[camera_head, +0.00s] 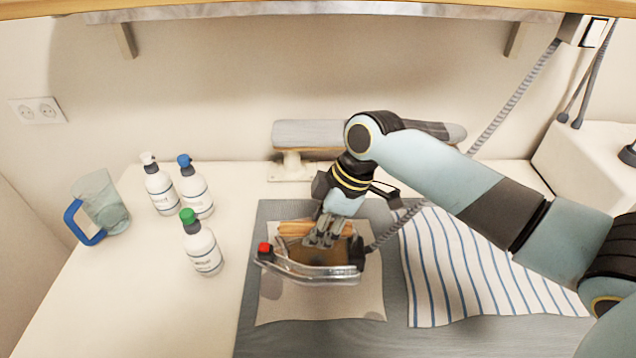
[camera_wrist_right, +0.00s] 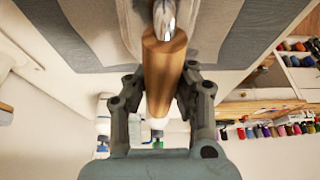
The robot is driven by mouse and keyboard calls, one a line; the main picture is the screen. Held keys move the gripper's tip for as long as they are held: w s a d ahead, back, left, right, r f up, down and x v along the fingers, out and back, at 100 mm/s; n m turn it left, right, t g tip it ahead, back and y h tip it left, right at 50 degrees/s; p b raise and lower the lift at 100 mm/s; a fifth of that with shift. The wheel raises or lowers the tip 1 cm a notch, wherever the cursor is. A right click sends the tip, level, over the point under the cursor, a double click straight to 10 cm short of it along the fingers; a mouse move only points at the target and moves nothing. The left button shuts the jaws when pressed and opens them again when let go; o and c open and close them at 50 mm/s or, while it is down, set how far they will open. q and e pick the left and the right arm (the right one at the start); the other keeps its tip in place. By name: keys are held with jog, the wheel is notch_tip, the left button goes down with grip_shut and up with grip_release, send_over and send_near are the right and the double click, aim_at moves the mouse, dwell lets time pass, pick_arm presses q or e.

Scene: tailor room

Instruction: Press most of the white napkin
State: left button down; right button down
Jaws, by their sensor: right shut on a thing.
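The white napkin (camera_head: 330,305) lies flat on the grey ironing mat (camera_head: 262,215), with a few darker patches on it. A silver iron (camera_head: 315,272) with a wooden handle (camera_head: 296,228) and a red button sits over the napkin's upper part and hides some of it. My right gripper (camera_head: 322,236) is shut on the iron's handle from above. In the right wrist view the handle (camera_wrist_right: 163,70) runs between the two fingers of my right gripper (camera_wrist_right: 158,90). I cannot tell whether the soleplate touches the cloth. My left gripper is not in view.
A blue-striped cloth (camera_head: 470,270) lies right of the napkin, under my right arm. Three spray bottles (camera_head: 202,243) and a clear jug (camera_head: 102,205) stand at the left. A small sleeve board (camera_head: 305,133) stands behind. A grey hose (camera_head: 395,222) runs from the iron. The front left tabletop is clear.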

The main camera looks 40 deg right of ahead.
jog(key=s+a, duration=0.6)
jog(key=s, duration=0.1)
jog(key=shift+r, duration=0.15)
dwell(1.6)
jog(key=shift+r, duration=0.1)
notch_tip(320, 180, up, 7)
dwell(1.1)
dwell(0.6)
